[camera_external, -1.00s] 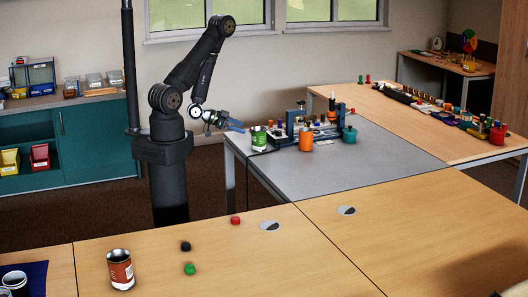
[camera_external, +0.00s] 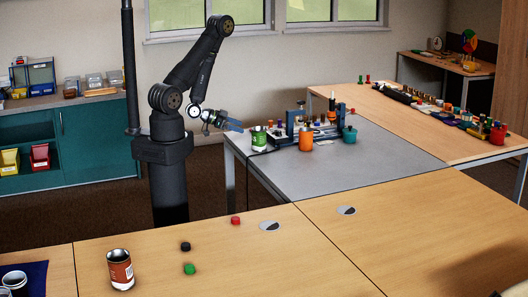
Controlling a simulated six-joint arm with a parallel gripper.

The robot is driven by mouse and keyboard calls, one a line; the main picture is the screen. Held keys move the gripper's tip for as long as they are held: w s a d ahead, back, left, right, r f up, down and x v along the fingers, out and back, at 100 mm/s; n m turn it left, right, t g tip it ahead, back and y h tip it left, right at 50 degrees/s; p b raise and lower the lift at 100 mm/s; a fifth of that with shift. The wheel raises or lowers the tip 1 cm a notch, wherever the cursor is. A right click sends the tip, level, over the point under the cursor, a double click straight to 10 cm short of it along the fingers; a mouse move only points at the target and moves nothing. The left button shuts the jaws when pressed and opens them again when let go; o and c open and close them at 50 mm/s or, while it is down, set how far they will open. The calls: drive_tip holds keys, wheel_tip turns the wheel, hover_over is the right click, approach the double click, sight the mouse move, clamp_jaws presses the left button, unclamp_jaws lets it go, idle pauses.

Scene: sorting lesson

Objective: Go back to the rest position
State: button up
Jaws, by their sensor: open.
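My gripper (camera_external: 236,127) hangs in the air at the end of my folded arm, left of the green can. Its blue-grey fingers point right and slightly down. It is open and I see nothing between the fingers. A green can (camera_external: 259,138) with a white label stands near the left edge of the grey table (camera_external: 370,165). My upper arm is raised, with the elbow high in front of the window.
On the near wooden table lie a red piece (camera_external: 235,221), a dark piece (camera_external: 185,246) and a green piece (camera_external: 189,269). A red-brown can (camera_external: 120,269) stands left of them. An orange container (camera_external: 306,138) and a teal pot (camera_external: 349,134) stand on the grey table.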

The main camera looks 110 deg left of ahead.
sight(259, 133)
drive_tip(key=x, duration=1.1)
drive_tip(key=shift+r, duration=0.15)
drive_tip(key=shift+s+r, duration=0.15)
drive_tip(key=shift+r, duration=0.05)
drive_tip(key=shift+f, duration=0.25)
drive_tip(key=v, duration=1.2)
drive_tip(key=x, duration=1.2)
drive_tip(key=w+d+r, duration=0.2)
drive_tip(key=d+r, duration=0.9)
drive_tip(key=w+d+m+t+h, duration=0.1)
drive_tip(key=w+d+m+h, duration=0.2)
drive_tip(key=w+d, duration=0.6)
drive_tip(key=shift+w+f+m+t+h, duration=0.4)
drive_tip(key=shift+w+h, duration=0.1)
drive_tip(key=shift+w, duration=0.6)
